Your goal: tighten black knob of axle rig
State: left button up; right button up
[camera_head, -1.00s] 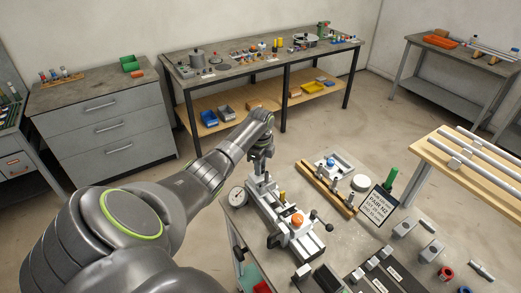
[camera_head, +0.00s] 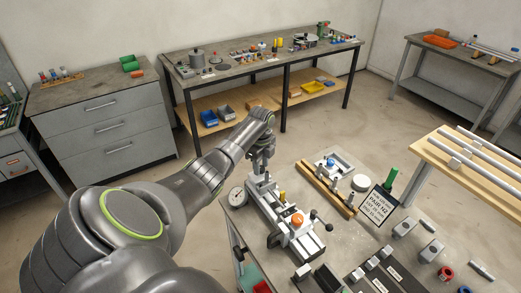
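The axle rig (camera_head: 284,214) is a grey metal fixture on the near bench, with an orange knob (camera_head: 297,220) on top. Black ball-ended handles show at its near end, one at the right (camera_head: 314,214) and one at the lower left (camera_head: 274,240). I cannot tell which part is the task's black knob. My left arm reaches in from the left, and my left gripper (camera_head: 261,160) points down at the far end of the rig. Its fingers are too small and hidden to tell open from shut. My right gripper is not in view.
A round dial gauge (camera_head: 238,197) stands left of the rig. A wooden rack (camera_head: 328,188), a sign (camera_head: 379,205), a green-topped post (camera_head: 390,178) and loose blocks (camera_head: 404,228) lie to the right. Black trays (camera_head: 326,279) are at the front. Other benches stand behind.

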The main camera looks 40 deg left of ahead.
pick_arm(q)
jog(key=shift+o, duration=1.2)
jog(key=shift+s, duration=0.1)
notch_tip(320, 180, up, 12)
jog(key=f+b, duration=0.1)
jog(key=b, duration=0.3)
notch_tip(320, 180, up, 5)
jog(key=p, duration=0.4)
send_over(261, 167)
jog(key=shift+s+d+r+p, duration=0.15)
jog(key=shift+r+p, duration=0.15)
jog(key=shift+r, duration=0.4)
jog(key=shift+f, duration=0.1)
